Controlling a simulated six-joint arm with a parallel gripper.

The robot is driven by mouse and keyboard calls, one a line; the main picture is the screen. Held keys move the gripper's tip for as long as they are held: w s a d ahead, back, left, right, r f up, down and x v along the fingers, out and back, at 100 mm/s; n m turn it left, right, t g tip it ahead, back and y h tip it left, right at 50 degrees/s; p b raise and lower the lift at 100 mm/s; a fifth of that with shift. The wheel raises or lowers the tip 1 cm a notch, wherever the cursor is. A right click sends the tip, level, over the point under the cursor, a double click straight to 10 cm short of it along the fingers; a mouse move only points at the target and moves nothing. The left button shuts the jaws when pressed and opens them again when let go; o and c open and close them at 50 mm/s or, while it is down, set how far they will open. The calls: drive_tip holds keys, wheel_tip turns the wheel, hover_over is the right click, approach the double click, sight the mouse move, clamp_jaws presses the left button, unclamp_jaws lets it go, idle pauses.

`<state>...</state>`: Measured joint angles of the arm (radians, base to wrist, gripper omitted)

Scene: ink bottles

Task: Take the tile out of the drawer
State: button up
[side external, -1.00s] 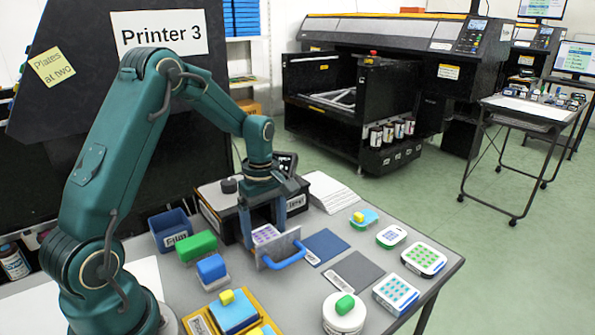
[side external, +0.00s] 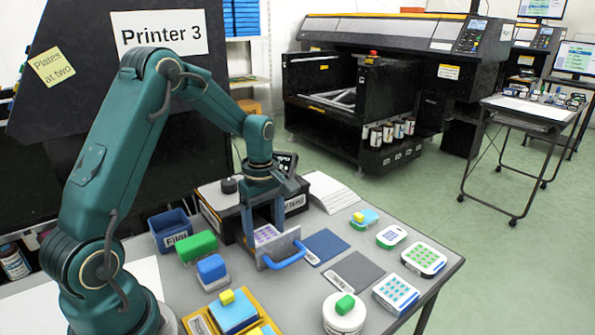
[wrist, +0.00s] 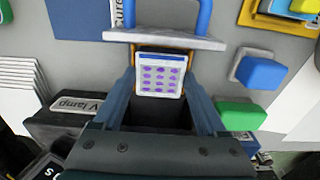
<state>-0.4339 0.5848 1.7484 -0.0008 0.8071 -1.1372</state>
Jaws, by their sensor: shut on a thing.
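The tile (wrist: 160,78) is a white square with rows of purple dots and a dark blue strip along one edge. It also shows in the side view (side external: 266,234). It sits at the open drawer, right behind the drawer's grey front (side external: 279,246) with its blue handle (side external: 286,257). My gripper (side external: 264,226) points down into the drawer and is shut on the tile, one finger on each side. In the wrist view the drawer front (wrist: 165,41) lies just beyond the tile. I cannot tell whether the tile touches the drawer floor.
The dark drawer cabinet (side external: 236,222) stands behind. A blue bin (side external: 170,229), a green block (side external: 197,245) and a blue block (side external: 211,268) stand left of the drawer. Blue (side external: 326,245) and grey (side external: 355,271) mats lie to its right.

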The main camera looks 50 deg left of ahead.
wheel_tip(320, 180, up, 10)
idle(1.3)
